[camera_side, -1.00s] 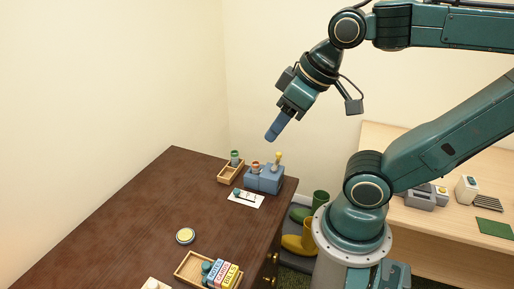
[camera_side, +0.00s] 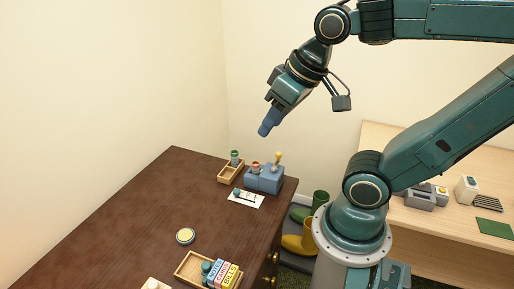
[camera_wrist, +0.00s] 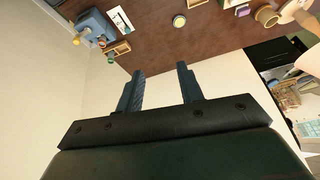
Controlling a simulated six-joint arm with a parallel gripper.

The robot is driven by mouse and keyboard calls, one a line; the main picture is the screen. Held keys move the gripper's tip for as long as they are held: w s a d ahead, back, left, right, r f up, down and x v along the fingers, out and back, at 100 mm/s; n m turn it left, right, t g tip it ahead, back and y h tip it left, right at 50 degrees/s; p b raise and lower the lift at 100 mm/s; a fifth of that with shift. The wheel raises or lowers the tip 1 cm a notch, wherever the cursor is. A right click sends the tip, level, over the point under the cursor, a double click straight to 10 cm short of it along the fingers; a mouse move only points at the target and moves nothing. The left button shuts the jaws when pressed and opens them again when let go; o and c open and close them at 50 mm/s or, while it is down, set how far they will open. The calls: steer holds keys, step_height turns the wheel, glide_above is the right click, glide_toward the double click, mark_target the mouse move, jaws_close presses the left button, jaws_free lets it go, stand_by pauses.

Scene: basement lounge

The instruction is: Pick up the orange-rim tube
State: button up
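A tube with an orange-red rim (camera_side: 256,164) stands upright in the blue block (camera_side: 264,181) near the far right corner of the dark table. In the wrist view, the orange rim (camera_wrist: 102,42) shows small on the blue block (camera_wrist: 92,22) at the upper left. My gripper (camera_side: 264,131) is in the air well above the block, apart from everything. In the wrist view, the fingers of my gripper (camera_wrist: 160,68) are spread with nothing between them. The lower part of the tube is hidden in the block.
A yellow-topped thing (camera_side: 278,156) stands in the same block. A wooden box (camera_side: 231,173) with a green-rim tube (camera_side: 234,155) is beside it. A white card (camera_side: 246,199) lies in front. A wooden tray (camera_side: 190,265) and a round yellow tin (camera_side: 185,236) are nearer.

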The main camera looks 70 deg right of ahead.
steer(key=w+d+f+m+g, duration=0.2)
steer(key=w+d+f+m, duration=0.4)
steer(key=w+d+m, duration=0.6)
steer(key=s+d+f+m+y, duration=0.1)
steer(key=d+f+m+y, duration=0.2)
steer(key=d+f+m, duration=1)
steer(key=shift+s+d, duration=0.25)
steer(key=shift+d, duration=0.8)
steer(key=shift+f, duration=0.2)
glide_above(255, 163)
steer(key=s+d, duration=0.1)
steer(key=s, duration=0.1)
steer(key=f, duration=0.7)
steer(key=shift+w+d, duration=0.15)
steer(key=shift+w, duration=0.1)
steer(key=shift+w+f, duration=0.1)
steer(key=shift+f, duration=0.3)
